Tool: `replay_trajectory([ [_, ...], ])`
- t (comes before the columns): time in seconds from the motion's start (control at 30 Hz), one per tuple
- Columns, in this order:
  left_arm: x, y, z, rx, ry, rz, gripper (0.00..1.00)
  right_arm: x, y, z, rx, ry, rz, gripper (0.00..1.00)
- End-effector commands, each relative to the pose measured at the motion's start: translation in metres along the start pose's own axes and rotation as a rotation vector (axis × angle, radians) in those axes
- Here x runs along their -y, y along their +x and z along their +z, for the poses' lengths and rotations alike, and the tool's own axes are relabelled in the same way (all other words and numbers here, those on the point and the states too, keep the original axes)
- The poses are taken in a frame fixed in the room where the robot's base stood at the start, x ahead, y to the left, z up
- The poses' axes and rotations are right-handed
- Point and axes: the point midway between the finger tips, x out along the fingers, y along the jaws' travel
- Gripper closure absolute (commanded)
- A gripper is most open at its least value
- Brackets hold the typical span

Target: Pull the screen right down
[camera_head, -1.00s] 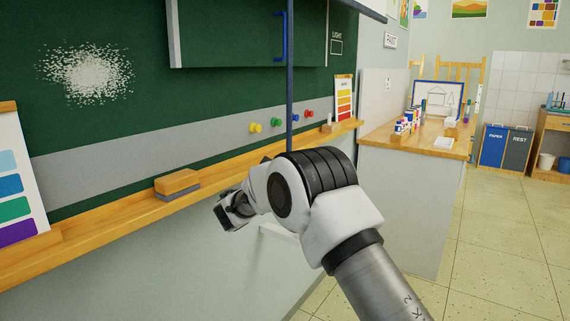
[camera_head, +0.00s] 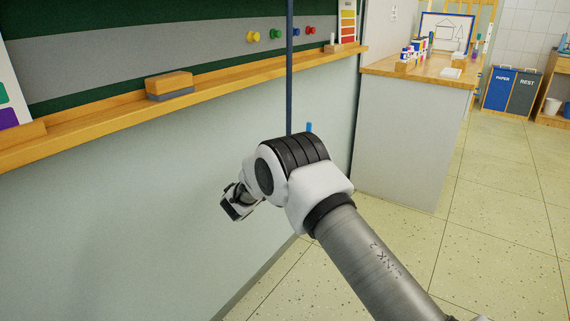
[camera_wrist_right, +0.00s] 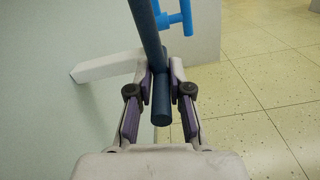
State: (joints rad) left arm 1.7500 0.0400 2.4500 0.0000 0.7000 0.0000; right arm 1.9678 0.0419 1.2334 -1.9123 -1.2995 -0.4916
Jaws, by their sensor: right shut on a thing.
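The dark blue pole (camera_head: 289,60) runs upright from the top edge of the head view down behind my right arm. My right gripper (camera_head: 236,205) is low in front of the wall, below the chalk ledge. In the right wrist view the right gripper (camera_wrist_right: 159,88) is shut around the lower part of the pole (camera_wrist_right: 149,35), whose end sticks out below the fingers. The screen itself is out of view now, so how far down it is cannot be told. My left gripper is not in view.
The wooden ledge (camera_head: 225,80) holds an eraser (camera_head: 168,84). A counter (camera_head: 410,130) stands right; the floor (camera_head: 480,240) before it is clear.

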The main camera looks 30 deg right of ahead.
Motion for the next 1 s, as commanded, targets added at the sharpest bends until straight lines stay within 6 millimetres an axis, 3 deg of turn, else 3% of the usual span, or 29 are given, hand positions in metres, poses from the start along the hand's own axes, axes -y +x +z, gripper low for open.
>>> replay_trajectory([
  [0.27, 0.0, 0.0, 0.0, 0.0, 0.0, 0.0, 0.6, 0.004, 0.002, -0.004, -0.006, -0.002, -0.008, 1.0],
  [0.3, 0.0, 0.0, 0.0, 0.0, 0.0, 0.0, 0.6, 0.004, 0.002, -0.004, -0.006, -0.002, -0.008, 0.78],
  [0.37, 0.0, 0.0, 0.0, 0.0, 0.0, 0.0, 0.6, 0.004, 0.002, -0.004, -0.006, -0.002, -0.008, 0.59],
  [0.73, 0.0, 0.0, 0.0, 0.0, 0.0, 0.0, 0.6, 0.002, -0.005, -0.002, -0.004, -0.003, -0.003, 0.59],
  [0.87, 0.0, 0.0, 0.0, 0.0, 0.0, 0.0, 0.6, 0.001, -0.027, -0.001, -0.003, -0.003, -0.001, 0.59],
  [1.0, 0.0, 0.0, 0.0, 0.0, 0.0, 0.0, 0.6, 0.001, -0.064, -0.001, -0.002, -0.004, 0.0, 0.59],
])
